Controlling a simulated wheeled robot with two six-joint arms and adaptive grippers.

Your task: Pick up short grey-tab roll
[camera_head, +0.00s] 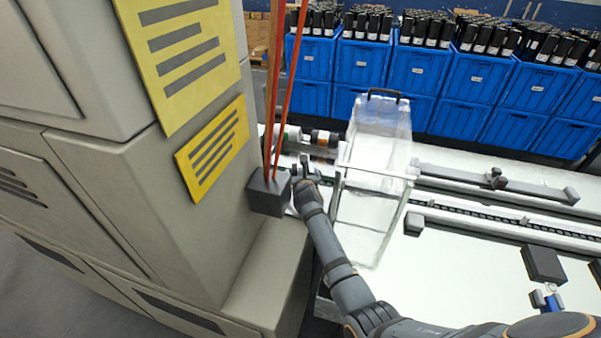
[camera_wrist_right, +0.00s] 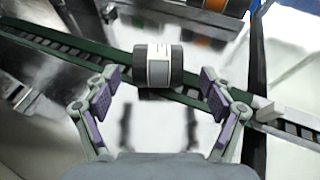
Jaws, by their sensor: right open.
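A short roll (camera_wrist_right: 158,65) with a white middle and dark grey ends lies across the green-edged conveyor track in the right wrist view. My right gripper (camera_wrist_right: 158,88) is open, with one finger on each side of the roll's near side. The roll is not held. In the head view my right gripper (camera_head: 303,172) reaches in beside the machine cabinet. I cannot make out the short roll clearly there. My left gripper is not in view.
A dark block (camera_head: 267,194) with orange straps hangs close to my right gripper. A clear guard box (camera_head: 372,205) stands just right of it. The grey cabinet (camera_head: 150,190) fills the left. Blue bins (camera_head: 415,72) holding dark rolls line the back.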

